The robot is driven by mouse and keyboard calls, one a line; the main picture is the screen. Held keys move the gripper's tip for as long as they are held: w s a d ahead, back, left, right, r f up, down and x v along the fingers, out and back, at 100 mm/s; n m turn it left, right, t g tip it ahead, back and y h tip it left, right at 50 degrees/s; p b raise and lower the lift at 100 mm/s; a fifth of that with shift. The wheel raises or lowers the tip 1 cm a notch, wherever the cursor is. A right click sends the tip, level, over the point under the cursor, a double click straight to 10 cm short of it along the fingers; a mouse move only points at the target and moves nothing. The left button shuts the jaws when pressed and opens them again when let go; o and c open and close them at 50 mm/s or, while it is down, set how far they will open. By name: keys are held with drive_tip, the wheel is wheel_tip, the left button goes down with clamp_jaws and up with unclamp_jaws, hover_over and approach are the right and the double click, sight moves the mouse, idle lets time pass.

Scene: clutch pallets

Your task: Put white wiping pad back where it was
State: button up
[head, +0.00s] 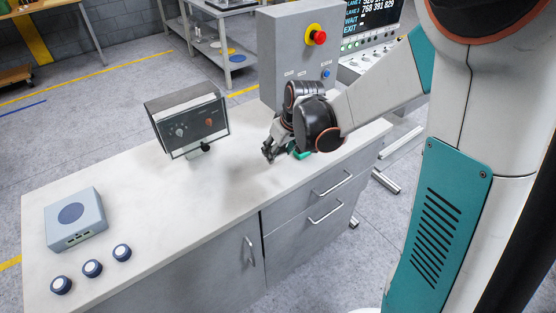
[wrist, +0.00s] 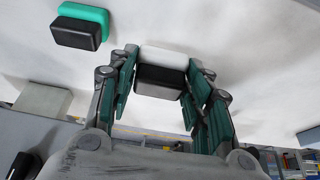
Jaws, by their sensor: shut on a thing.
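The white wiping pad (wrist: 164,56) has a white layer on a black block and sits between my fingers in the wrist view. My gripper (wrist: 161,78) is shut on its black part. In the head view my gripper (head: 270,151) is low over the right part of the counter, and I cannot make out the white pad there. A green pad with a black block (wrist: 83,24) lies to the upper left in the wrist view. Its green part (head: 301,154) shows just right of my gripper in the head view. I cannot tell whether the white pad touches the counter.
The pale counter (head: 160,210) has free room in its middle. A glass-fronted box (head: 188,118) stands left of my gripper. A grey control box with a red button (head: 290,60) stands behind. A blue-grey unit (head: 75,219) and three round knobs (head: 92,268) are at the left end.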

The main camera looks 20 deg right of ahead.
sight(280, 155)
drive_tip(key=shift+f+b, duration=0.6)
drive_tip(key=shift+f, duration=1.35)
drive_tip(key=shift+f, duration=0.2)
drive_tip(key=o, duration=1)
drive_tip(key=shift+o, duration=0.2)
drive_tip(key=shift+r, duration=0.15)
